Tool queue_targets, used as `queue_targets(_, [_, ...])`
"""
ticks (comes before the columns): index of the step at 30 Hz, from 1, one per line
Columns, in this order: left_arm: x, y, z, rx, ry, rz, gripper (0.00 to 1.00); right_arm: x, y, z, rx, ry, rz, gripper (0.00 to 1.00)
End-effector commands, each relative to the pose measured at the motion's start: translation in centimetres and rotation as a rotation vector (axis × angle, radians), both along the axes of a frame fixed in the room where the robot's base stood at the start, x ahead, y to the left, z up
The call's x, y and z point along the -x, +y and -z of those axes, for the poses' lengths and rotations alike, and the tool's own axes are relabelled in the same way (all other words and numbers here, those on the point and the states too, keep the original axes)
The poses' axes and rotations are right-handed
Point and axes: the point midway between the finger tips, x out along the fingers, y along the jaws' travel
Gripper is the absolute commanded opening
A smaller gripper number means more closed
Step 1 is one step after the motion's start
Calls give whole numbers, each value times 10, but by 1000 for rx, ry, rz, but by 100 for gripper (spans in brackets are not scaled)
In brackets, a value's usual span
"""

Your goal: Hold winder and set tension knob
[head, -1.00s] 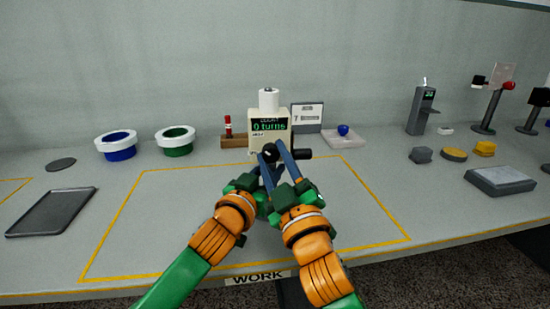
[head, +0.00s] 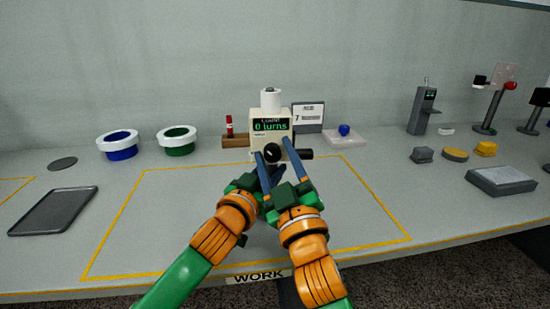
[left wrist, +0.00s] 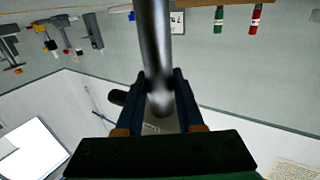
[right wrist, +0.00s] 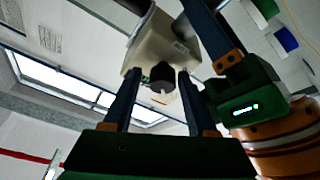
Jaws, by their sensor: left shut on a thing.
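The winder (head: 258,141) is a beige box with a white spool (head: 271,101) on top and a display reading "0 turns". The black knob (head: 272,153) is on its front. My left gripper (left wrist: 162,92) is shut on the winder; a shiny grey cylinder (left wrist: 154,40) runs between its fingers in the left wrist view, and the exact gripped part is unclear. My right gripper (right wrist: 158,78) is open, its fingertips on either side of the knob (right wrist: 162,76), with visible gaps. The winder's underside is hidden in the head view.
A card reading "7" (head: 308,117) stands behind the winder. A wooden block with a red spindle (head: 229,127) is to its left, with green (head: 178,148) and blue (head: 119,154) bins beyond. A tray with a blue ball (head: 344,130) is right. The yellow-outlined work area is largely clear.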

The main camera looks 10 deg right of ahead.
Motion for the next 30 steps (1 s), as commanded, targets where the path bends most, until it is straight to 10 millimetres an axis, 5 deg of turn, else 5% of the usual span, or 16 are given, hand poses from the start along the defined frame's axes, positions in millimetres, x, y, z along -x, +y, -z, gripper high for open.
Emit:
queue_targets(17, [0, -1, 2, -2, 3, 1, 0, -1, 1, 5, 32, 15, -3, 70])
queue_targets(23, [1, -1, 1, -1, 2, 2, 0, -1, -2, 2, 319, 30, 4, 70])
queue_targets(30, [0, 0, 1, -1, 1, 1, 0, -1, -5, -5, 878, 72, 17, 70])
